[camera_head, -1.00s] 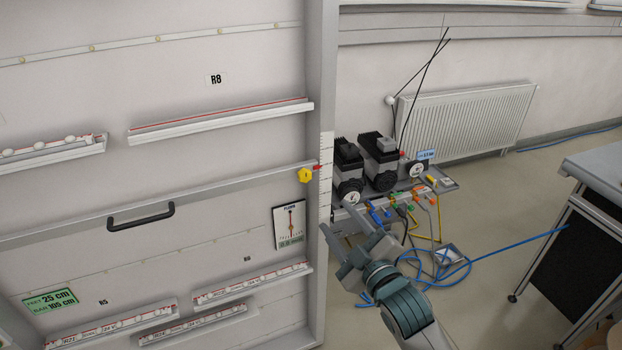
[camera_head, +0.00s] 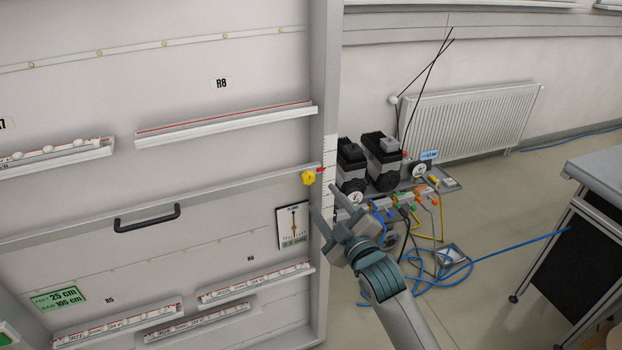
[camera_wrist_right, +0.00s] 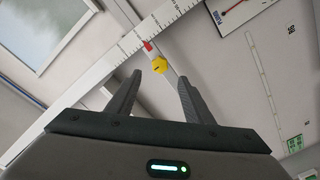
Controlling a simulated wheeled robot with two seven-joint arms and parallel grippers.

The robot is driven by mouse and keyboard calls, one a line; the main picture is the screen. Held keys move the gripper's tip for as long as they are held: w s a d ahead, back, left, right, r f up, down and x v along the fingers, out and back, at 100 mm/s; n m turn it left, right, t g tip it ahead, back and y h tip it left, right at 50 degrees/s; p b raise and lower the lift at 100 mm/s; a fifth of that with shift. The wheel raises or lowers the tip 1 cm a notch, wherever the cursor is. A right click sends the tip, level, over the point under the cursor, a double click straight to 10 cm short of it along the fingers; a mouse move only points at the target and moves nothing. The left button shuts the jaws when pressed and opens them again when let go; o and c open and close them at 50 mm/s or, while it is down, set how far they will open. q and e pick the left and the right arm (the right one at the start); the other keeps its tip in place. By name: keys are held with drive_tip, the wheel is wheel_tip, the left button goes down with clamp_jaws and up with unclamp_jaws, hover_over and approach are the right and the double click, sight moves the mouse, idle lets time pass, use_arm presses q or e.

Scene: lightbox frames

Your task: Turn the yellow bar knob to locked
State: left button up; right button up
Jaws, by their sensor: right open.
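The yellow bar knob (camera_head: 308,178) sits at the right end of a horizontal rail on the white panel, next to a small red mark and a ruled scale. In the right wrist view the yellow knob (camera_wrist_right: 159,65) lies ahead of my fingertips, between their lines, with a gap. My right gripper (camera_head: 325,212) is open and empty, below and slightly right of the knob; its two fingers (camera_wrist_right: 157,81) frame the knob in the wrist view. Which way the knob's bar points is too small to tell. My left gripper is not in view.
A black handle (camera_head: 147,218) is fixed on the panel's rail. A gauge card (camera_head: 292,226) hangs below the knob. The panel's grey upright edge (camera_head: 325,90) is close to my right gripper. Pumps (camera_head: 383,160) and blue hoses (camera_head: 440,275) stand behind to the right.

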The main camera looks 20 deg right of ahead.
sight(310, 180)
drive_tip(key=w, duration=0.3)
drive_tip(key=w+p, duration=0.1)
drive_tip(key=w, duration=0.2)
drive_tip(key=w+a+p, duration=0.1)
drive_tip(key=w, duration=0.2)
drive_tip(key=shift+w, duration=0.3)
drive_tip(key=shift+c, duration=0.6)
drive_tip(key=c, duration=0.9)
